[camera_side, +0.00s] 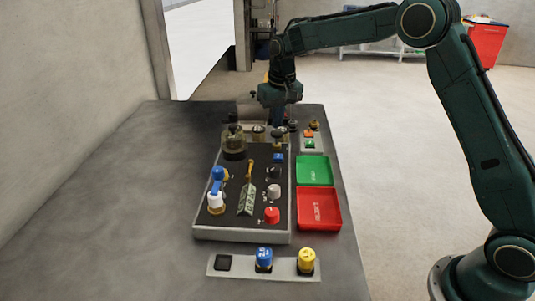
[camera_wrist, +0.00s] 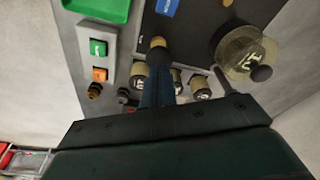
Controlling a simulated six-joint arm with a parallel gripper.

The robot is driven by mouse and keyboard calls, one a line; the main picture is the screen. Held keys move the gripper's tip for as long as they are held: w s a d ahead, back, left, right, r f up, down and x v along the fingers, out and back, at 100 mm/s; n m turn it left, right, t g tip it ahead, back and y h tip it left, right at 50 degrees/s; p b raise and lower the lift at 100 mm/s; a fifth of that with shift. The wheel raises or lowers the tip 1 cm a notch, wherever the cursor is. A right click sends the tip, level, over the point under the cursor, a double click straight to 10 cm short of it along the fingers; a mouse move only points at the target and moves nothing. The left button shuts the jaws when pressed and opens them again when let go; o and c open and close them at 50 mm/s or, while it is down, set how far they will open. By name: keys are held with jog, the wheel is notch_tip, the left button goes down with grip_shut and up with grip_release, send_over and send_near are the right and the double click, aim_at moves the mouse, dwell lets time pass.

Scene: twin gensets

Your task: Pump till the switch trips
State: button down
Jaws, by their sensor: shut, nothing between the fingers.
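My gripper (camera_side: 277,119) points down over the far right end of the black control panel (camera_side: 262,205). Its dark blue fingers are together in the wrist view (camera_wrist: 159,88), with nothing visible between them. A black-topped knob with a tan body (camera_side: 277,136) stands just below the fingertips; it also shows in the wrist view (camera_wrist: 158,50). Whether the fingers touch it I cannot tell. A clear jar-like part with a dark knob on top (camera_side: 233,142) stands at the panel's far left; it shows large in the wrist view (camera_wrist: 246,50). I cannot tell which part is the switch.
A green tray (camera_side: 314,170) and a red tray (camera_side: 319,208) lie right of the panel. A small box with green (camera_wrist: 98,48) and orange (camera_wrist: 100,74) buttons stands beyond them. A front strip holds a blue (camera_side: 264,257) and a yellow-topped part (camera_side: 306,259). The left table is bare.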

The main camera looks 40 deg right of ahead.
jog(key=shift+r, duration=1.3)
jog(key=c, duration=2.2)
grip_release()
jog(key=c, duration=1.5)
grip_release()
jog(key=shift+s+d+r, duration=0.1)
jog(key=shift+d, duration=0.05)
jog(key=o, duration=1.5)
jog(key=s+d+r+n, duration=0.1)
jog(key=s, duration=0.1)
jog(key=s+d+r+n, duration=0.1)
jog(key=d+r, duration=0.1)
jog(key=shift+s+d+t+y, duration=0.3)
jog(key=shift+s+y, duration=0.1)
jog(key=s+d+r+n+t+y, duration=0.1)
jog(key=s+d+r+n+y, duration=0.2)
jog(key=s, duration=0.5)
jog(key=s+a+r+n+t+y, duration=0.1)
jog(key=s+a+r+n, duration=0.2)
jog(key=s, duration=0.5)
jog(key=s+a+r+n+t+y, duration=0.2)
jog(key=s+a, duration=0.4)
jog(key=s, duration=0.3)
jog(key=shift+s+r+n, duration=0.15)
jog(key=shift+r+n, duration=0.6)
jog(key=shift+n, duration=0.25)
